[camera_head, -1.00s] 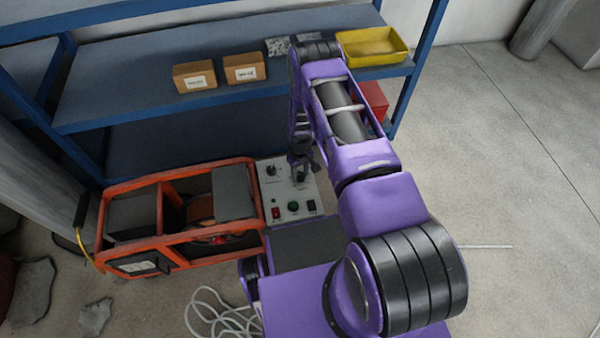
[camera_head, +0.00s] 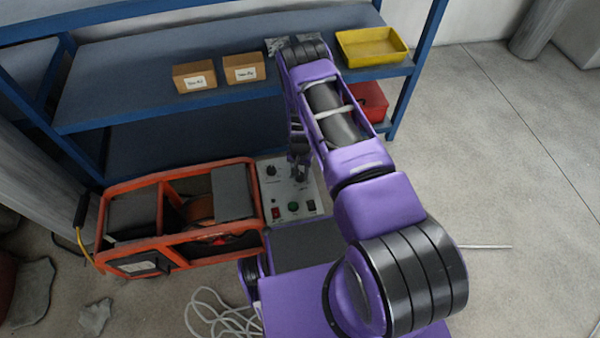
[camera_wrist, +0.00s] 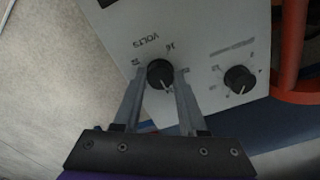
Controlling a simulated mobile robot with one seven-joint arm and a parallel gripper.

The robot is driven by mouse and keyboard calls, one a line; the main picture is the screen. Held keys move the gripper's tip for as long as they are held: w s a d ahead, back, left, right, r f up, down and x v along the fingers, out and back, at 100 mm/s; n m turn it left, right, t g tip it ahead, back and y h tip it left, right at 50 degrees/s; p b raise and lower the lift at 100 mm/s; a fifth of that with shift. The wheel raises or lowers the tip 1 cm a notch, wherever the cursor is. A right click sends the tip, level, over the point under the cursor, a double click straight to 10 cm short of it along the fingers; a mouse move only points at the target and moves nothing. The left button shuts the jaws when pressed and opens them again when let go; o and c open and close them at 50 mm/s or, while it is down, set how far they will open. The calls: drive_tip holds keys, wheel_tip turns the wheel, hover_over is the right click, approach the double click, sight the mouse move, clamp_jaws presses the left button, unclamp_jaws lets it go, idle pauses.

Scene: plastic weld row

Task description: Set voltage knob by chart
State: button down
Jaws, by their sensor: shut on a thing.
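The black voltage knob (camera_wrist: 160,73) sits on the light grey control panel (camera_wrist: 205,35) beside the upside-down word VOLTS. Its white pointer line points down and slightly right in the wrist view. My gripper (camera_wrist: 161,78) is shut on this knob, one finger at each side. In the head view my gripper (camera_head: 300,172) is over the right part of the panel (camera_head: 283,186) and hides most of the knob. A second black knob (camera_wrist: 240,79) stands apart on the right in the wrist view. No readable chart shows.
An orange-framed machine (camera_head: 180,262) stands left of the panel. A blue shelf (camera_head: 130,88) behind holds cardboard boxes (camera_head: 194,77), a yellow tray (camera_head: 372,62) and a partly hidden grey-white sheet (camera_head: 275,46).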

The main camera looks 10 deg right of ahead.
drive_tip(key=shift+m, duration=0.5)
drive_tip(key=shift+c, duration=2.4)
unclamp_jaws()
wheel_tip(320, 180, up, 18)
drive_tip(key=p, duration=0.3)
drive_tip(key=shift+f, duration=0.25)
